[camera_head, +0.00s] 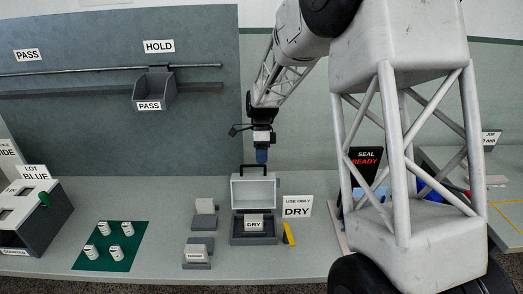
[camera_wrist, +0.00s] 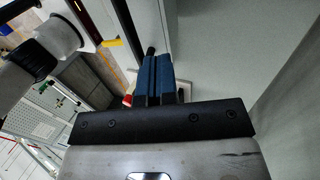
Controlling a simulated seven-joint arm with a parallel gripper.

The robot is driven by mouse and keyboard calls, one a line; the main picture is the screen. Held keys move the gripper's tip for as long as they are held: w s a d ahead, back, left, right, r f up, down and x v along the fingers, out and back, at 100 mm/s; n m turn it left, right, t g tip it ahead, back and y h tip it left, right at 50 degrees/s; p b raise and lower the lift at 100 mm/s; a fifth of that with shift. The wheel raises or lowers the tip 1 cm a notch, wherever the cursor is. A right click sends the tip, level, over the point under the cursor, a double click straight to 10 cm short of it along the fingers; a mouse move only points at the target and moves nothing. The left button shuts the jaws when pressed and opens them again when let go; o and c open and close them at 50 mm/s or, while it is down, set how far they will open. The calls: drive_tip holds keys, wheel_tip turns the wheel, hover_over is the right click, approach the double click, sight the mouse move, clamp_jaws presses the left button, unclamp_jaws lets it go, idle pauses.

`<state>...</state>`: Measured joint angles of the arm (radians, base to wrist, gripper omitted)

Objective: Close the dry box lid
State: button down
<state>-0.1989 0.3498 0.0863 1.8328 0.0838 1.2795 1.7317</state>
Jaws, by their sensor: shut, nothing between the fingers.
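The dry box (camera_head: 236,230) is a dark open tray on the bench with a pale block labelled DRY in it. Its lid (camera_head: 254,191) stands upright at the back, open, with its pale inner face toward the camera. A black handle (camera_head: 243,170) rises from the lid's top edge. My gripper (camera_head: 262,156) points down, just above the lid's top edge near the handle; I cannot tell whether it touches. In the wrist view the blue fingers (camera_wrist: 160,78) are together with nothing between them.
A USE ONLY DRY sign (camera_head: 297,207) and a yellow piece (camera_head: 289,234) stand right of the box. Grey stands with pale blocks (camera_head: 205,206) are to its left. A green mat (camera_head: 110,258) holds several white spools. A HOLD/PASS bin (camera_head: 154,92) hangs on the back panel.

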sight(262, 166)
drive_tip(key=shift+f, duration=0.15)
drive_tip(key=shift+s, duration=0.15)
idle(0.4)
drive_tip(key=shift+s+r+t, duration=0.4)
drive_tip(key=shift+s+t, duration=0.1)
drive_tip(key=shift+s, duration=0.2)
drive_tip(key=shift+s+r+t, duration=0.35)
drive_tip(key=shift+s+t, duration=0.15)
drive_tip(key=shift+s, duration=0.15)
drive_tip(key=shift+s+t, duration=3.6)
drive_tip(key=shift+s, duration=3.15)
drive_tip(key=shift+s+f, duration=1.75)
drive_tip(key=shift+f, duration=0.35)
drive_tip(key=shift+s+f, duration=1.7)
drive_tip(key=shift+f, duration=0.4)
drive_tip(key=shift+s+f, duration=1.75)
drive_tip(key=shift+f, duration=0.35)
